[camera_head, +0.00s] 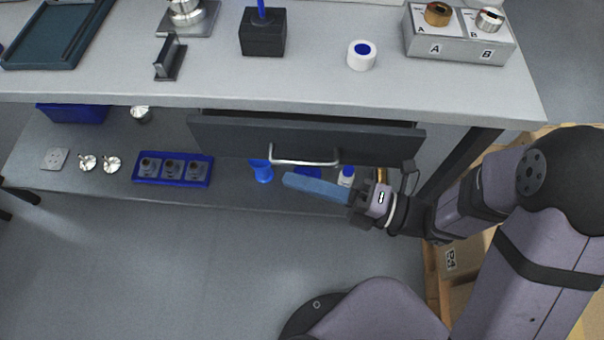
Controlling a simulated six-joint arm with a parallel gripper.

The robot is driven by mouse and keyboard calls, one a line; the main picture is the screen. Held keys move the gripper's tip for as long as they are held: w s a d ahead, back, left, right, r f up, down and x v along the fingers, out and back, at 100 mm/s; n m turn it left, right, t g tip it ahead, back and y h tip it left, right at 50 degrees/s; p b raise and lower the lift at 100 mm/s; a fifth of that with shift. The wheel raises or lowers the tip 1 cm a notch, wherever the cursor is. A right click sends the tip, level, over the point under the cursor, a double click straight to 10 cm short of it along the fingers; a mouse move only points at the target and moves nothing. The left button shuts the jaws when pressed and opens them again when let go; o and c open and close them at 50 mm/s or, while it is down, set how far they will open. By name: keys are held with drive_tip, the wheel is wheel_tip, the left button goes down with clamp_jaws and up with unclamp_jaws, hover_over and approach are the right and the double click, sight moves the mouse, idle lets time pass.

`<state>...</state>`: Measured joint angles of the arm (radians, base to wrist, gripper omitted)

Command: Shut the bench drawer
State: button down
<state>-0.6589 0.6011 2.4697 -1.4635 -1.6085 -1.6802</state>
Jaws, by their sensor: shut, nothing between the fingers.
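The bench drawer (235,137) is dark grey and hangs under the bench top. It stands partly open, with a dark gap showing behind its front panel. Its silver bar handle (304,162) is on the middle of the front. My gripper (287,181) has long blue fingers pressed together and pointing left, with nothing between them. In the picture the fingertips lie just below the handle. I cannot tell how far they are from the handle in depth. The inside of the drawer is mostly hidden by the bench top.
The bench top (200,83) holds a tray, a black block, a tape roll (362,55) and a box marked A and B (458,37). The lower shelf (225,195) holds a blue part holder (173,183), a blue cup (262,171) and a bottle (346,176). Cardboard boxes stand right.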

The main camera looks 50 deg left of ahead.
sight(275, 146)
drive_tip(key=shift+w+a+r, duration=0.15)
drive_tip(key=shift+w+a, duration=0.2)
drive_tip(key=w+a+b, duration=0.1)
drive_tip(key=w+a, duration=0.2)
drive_tip(key=shift+w+a, duration=0.15)
drive_tip(key=shift+w, duration=0.1)
drive_tip(key=shift+r, duration=0.1)
idle(0.4)
drive_tip(key=shift+s, duration=0.1)
drive_tip(key=w+d+f+b, duration=0.1)
drive_tip(key=w+d, duration=0.1)
drive_tip(key=d, duration=0.9)
drive_tip(key=shift+d+f+b, duration=0.25)
drive_tip(key=shift+d+b, duration=0.1)
drive_tip(key=shift+b, duration=0.05)
drive_tip(key=shift+w, duration=0.1)
